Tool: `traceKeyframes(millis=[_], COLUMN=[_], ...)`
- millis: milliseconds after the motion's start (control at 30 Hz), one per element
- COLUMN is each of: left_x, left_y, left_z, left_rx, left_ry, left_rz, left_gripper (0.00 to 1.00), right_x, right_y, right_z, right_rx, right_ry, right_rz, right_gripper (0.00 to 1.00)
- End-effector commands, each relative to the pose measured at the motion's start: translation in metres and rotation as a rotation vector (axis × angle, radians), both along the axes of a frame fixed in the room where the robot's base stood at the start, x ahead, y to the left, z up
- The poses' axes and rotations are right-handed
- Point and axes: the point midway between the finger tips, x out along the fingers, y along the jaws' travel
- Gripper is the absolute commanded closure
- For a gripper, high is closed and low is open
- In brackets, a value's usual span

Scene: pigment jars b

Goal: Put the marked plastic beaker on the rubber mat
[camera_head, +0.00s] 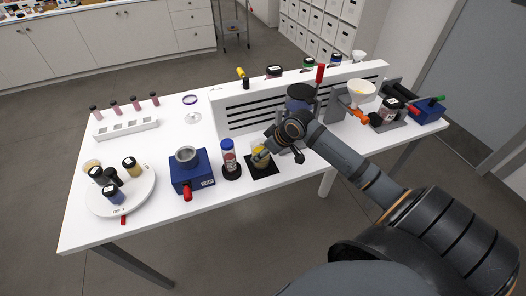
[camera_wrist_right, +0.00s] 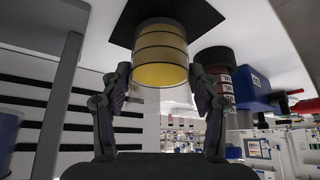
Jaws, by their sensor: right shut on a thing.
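The plastic beaker (camera_head: 260,155) holds yellow contents, and dark ring marks run around it in the right wrist view (camera_wrist_right: 162,57). It is upright over the black rubber mat (camera_head: 264,173) near the table's front edge. The mat also shows at the top of the right wrist view (camera_wrist_right: 207,16), at the beaker's base; I cannot tell whether a thin gap remains. My right gripper (camera_head: 265,150) is shut on the beaker, a finger on each side in the right wrist view (camera_wrist_right: 160,76). My left gripper is in neither view.
A blue-capped jar (camera_head: 228,154) on a dark base stands close left of the mat. Farther left are a blue box (camera_head: 183,175) and a white turntable (camera_head: 135,200) with jars. A slotted white panel (camera_head: 240,113) stands behind. My right arm covers part of the table.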

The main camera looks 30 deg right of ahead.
Motion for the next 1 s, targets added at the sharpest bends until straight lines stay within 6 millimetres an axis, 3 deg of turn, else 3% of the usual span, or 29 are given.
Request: traceKeyframes(millis=[400, 433, 600, 1000], left_x=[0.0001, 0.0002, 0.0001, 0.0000], left_y=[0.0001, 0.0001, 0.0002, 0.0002], left_z=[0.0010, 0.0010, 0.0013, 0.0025], left_rx=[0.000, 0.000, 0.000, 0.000], left_ry=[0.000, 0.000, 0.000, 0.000], left_rz=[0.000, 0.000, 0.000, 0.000], left_gripper=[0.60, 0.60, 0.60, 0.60], right_x=[0.0002, 0.0001, 0.0001, -0.0010], right_y=[0.0001, 0.0000, -0.0001, -0.0015], right_z=[-0.0091, -0.0094, -0.0089, -0.0029], right_rx=[-0.001, -0.001, -0.001, -0.005], right_ry=[-0.002, -0.001, -0.001, -0.003], right_rz=[0.000, 0.000, 0.000, 0.001], right_gripper=[0.79, 0.38, 0.16, 0.16])
